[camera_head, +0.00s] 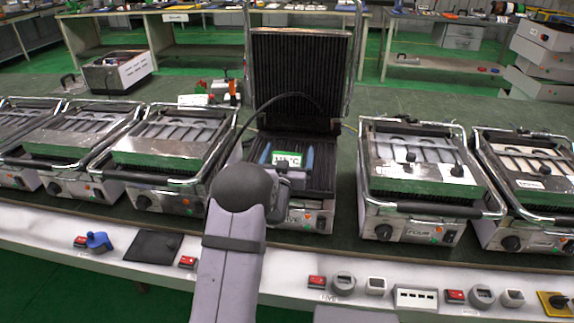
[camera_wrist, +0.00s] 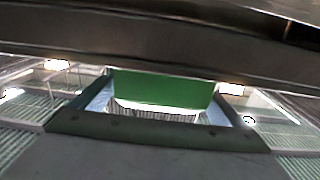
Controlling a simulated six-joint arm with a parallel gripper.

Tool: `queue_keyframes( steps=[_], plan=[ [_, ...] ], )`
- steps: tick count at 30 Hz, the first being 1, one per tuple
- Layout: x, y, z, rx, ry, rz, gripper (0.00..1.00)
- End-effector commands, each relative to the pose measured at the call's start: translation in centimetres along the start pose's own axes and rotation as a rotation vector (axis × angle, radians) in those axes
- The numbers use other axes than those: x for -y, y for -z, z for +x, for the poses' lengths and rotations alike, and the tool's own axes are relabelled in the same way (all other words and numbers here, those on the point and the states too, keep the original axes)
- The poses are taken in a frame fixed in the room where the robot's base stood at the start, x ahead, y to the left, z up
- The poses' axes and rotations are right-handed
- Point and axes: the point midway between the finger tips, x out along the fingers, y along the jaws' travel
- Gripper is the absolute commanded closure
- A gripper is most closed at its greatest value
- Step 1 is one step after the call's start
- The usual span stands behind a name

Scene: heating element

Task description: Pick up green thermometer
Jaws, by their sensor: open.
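The green thermometer (camera_head: 288,160), with a white display, is at the middle of the open contact grill in the head view. In the wrist view its green body (camera_wrist: 165,90) shows in the centre, between the jaws. My gripper (camera_head: 287,155) is over the grill's lower plate, with one blue finger on each side of the thermometer. In the wrist view my gripper (camera_wrist: 160,108) is open, with pale finger faces left and right of the green body. I cannot tell whether either finger touches it. The thermometer's lower part is hidden.
The grill's raised ribbed lid (camera_head: 295,75) stands behind my gripper, with a black cable curving in front. A closed grill (camera_head: 415,170) is to the right and another (camera_head: 165,150) to the left. Red buttons and small gauges line the front ledge (camera_head: 390,265).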

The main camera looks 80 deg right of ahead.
Motion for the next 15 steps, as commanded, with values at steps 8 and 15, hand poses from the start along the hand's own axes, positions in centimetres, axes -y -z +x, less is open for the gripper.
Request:
queue_keyframes(
  steps=[8,15],
  plan=[
    [0.00,-0.05,0.04,0.001,0.000,0.000,0.16],
    [0.01,0.05,0.05,-0.001,0.000,0.000,0.58]
  ],
)
